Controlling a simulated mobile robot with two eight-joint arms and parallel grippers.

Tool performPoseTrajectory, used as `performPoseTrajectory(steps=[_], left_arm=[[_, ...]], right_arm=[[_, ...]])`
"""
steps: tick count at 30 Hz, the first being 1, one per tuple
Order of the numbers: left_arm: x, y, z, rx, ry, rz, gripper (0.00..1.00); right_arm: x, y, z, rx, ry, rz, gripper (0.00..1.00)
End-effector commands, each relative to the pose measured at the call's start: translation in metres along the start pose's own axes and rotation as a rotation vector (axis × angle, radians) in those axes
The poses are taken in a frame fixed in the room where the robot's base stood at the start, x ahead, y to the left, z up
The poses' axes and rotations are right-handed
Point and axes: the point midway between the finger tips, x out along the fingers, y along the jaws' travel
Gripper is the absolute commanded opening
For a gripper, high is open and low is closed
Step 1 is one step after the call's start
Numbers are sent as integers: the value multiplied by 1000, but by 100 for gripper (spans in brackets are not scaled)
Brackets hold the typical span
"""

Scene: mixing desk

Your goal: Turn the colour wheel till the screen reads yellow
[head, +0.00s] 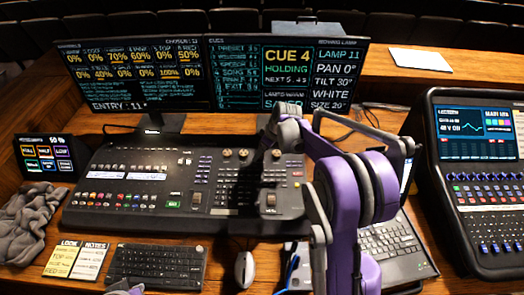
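The right monitor (290,106) shows CUE 4 HOLDING and a lamp panel reading LAMP 11, PAN 0°, TILT 30°, WHITE. The lighting desk (130,212) stands below it, with small round wheels along its upper right part, one of them a brass-topped wheel (227,153). I cannot read which is the colour wheel. My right gripper (272,139) hangs over the desk's upper right, near the wheels; its grey body hides part of the row, and its fingers and any contact are unclear. Only a sliver of my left arm shows at the bottom edge; its fingertips are not visible.
A keyboard (157,266), mouse (244,269) and note cards (90,261) lie in front of the desk. A grey cloth (30,222) is at left. A laptop (392,240) and a sound mixer (485,205) stand at right. White paper (420,60) lies on bare wood behind.

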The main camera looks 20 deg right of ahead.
Motion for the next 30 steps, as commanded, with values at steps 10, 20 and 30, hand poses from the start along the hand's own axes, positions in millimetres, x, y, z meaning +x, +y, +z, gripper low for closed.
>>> performPoseTrajectory(steps=[10, 20, 30], left_arm=[[0, 0, 0, 0, 0, 0, 0], [0, 0, 0, 0, 0, 0, 0], [1, 0, 2, 0, -1, 0, 0]], right_arm=[[2, 0, 0, 0, 0, 0, 62], [1, 0, 0, 0, 0, 0, 3], [2, 0, 0, 22, -1, 9, 0]])
